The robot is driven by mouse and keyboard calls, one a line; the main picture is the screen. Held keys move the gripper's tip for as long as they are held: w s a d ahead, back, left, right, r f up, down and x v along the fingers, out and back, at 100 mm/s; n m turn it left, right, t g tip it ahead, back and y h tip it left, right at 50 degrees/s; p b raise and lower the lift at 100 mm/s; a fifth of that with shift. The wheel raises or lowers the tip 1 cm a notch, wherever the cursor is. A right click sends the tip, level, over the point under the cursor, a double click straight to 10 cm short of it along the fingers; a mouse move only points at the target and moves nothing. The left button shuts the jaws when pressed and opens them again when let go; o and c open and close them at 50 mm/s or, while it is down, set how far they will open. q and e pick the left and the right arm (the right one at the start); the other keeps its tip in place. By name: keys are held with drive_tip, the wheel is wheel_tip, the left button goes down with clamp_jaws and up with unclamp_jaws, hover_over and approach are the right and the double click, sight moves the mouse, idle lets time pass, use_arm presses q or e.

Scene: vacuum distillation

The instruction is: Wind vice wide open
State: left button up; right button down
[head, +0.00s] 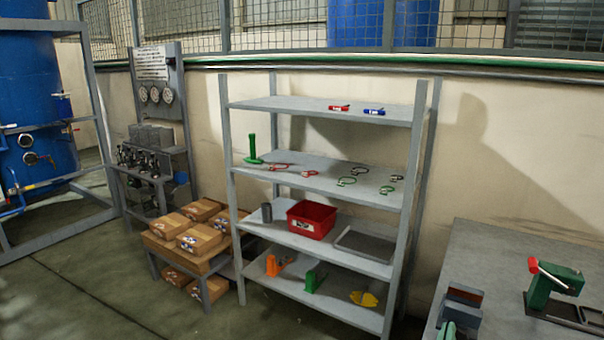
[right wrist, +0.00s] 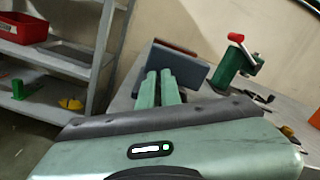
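A grey block-shaped vice (head: 459,313) with a reddish-brown strip along its top stands at the left side of the grey workbench, lower right in the head view. It also shows in the right wrist view (right wrist: 184,70), just beyond my fingertips. Its handle or screw cannot be made out. My right gripper (head: 448,328) has pale green fingers just in front of the vice at the bottom edge. In the right wrist view its fingers (right wrist: 160,74) lie close together and point at the vice, with nothing visible between them. Whether they touch the vice is unclear. My left gripper is not in view.
A green bench tool with a red-ended handle (head: 553,280) stands right of the vice on the workbench (head: 492,255). A grey shelf rack (head: 318,108) with a red bin (head: 311,220) stands left of the bench. Open floor lies in front.

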drive_tip(key=shift+a+f, duration=0.1)
drive_tip(key=shift+f, duration=0.35)
drive_tip(key=shift+w+a+f, duration=0.15)
drive_tip(key=shift+a+f, duration=0.1)
drive_tip(key=shift+f, duration=0.15)
drive_tip(key=shift+w+a+r+p+v, duration=0.15)
drive_tip(key=shift+p+v, duration=0.3)
drive_tip(key=shift+v, duration=0.5)
drive_tip(key=shift+a+r+p+v, duration=0.1)
drive_tip(key=shift+p+v, duration=0.3)
drive_tip(key=shift+v, duration=0.55)
drive_tip(key=shift+w+a+r+p+v, duration=0.15)
drive_tip(key=shift+p+v, duration=0.3)
drive_tip(key=shift+v, duration=0.5)
drive_tip(key=shift+s, duration=0.1)
drive_tip(key=shift+r, duration=0.1)
